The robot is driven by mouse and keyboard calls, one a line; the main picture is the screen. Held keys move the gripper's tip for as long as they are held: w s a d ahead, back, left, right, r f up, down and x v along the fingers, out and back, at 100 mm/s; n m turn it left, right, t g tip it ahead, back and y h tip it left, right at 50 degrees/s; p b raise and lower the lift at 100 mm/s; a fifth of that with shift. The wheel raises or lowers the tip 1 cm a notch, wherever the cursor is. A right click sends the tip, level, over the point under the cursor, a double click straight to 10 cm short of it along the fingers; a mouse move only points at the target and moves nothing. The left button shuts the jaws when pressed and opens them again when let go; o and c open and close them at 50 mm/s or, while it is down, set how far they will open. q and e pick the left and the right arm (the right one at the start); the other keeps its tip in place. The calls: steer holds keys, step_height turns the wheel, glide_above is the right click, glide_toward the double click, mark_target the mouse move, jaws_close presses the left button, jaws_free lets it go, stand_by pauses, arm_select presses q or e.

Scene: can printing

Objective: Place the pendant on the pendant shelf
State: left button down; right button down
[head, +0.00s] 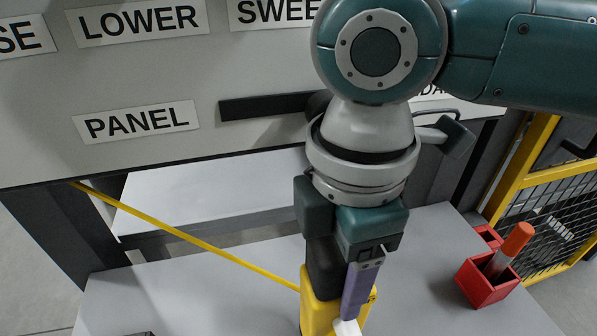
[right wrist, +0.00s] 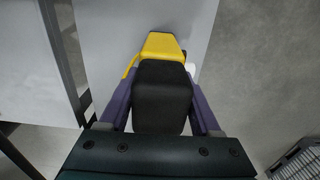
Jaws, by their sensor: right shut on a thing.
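The pendant is a yellow and black block (head: 316,312), upright below my right wrist. My right gripper (head: 338,296) is shut on it, one purple finger showing along its right side. In the right wrist view, the pendant's black part (right wrist: 162,95) sits between the two purple fingers and its yellow end (right wrist: 162,46) lies beyond. A thin yellow cord or rod (head: 190,238) runs from the panel's lower left to the pendant. I cannot tell which surface is the pendant shelf; a label at the right is mostly hidden by my arm. My left gripper is not in view.
A grey tabletop (head: 420,285) lies below the pendant, mostly clear. Red holders (head: 487,283) with an orange-capped marker (head: 513,244) stand at its right. A labelled grey panel (head: 60,105) with a dark ledge (head: 262,106) stands behind. A yellow-framed mesh fence (head: 540,195) is at the right.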

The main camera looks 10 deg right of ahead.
steer(key=shift+c, duration=0.5)
jaws_free()
step_height(320, 180, up, 12)
steer(key=shift+r+p, duration=0.15)
steer(key=shift+p, duration=0.35)
